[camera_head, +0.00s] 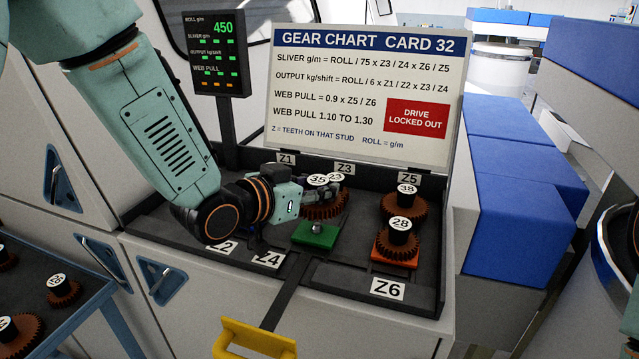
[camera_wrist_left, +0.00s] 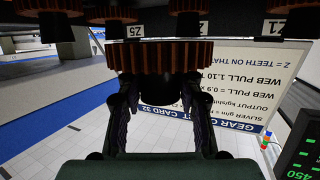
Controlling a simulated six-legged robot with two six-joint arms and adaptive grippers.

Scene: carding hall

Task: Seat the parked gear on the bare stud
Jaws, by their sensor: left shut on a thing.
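My left gripper (camera_head: 318,195) is shut on the hub of a brown toothed gear (camera_head: 324,210), which seems to be the one with the 35 label. In the left wrist view this gear (camera_wrist_left: 160,55) spans the picture, its dark hub between the two fingers (camera_wrist_left: 160,100). A bare stud (camera_head: 317,228) with a shiny top stands on a green plate (camera_head: 316,239), just in front of and below the held gear. A label reading 23 shows right beside the 35; its gear is mostly hidden. My right gripper is not in view.
Gear 38 (camera_head: 404,207) stands by the Z5 label, and gear 28 (camera_head: 399,243) on an orange plate in front of it. The chart board (camera_head: 365,95) rises behind. A yellow handle (camera_head: 254,340) juts out in front. Loose gears lie on a blue trolley (camera_head: 62,325) at left.

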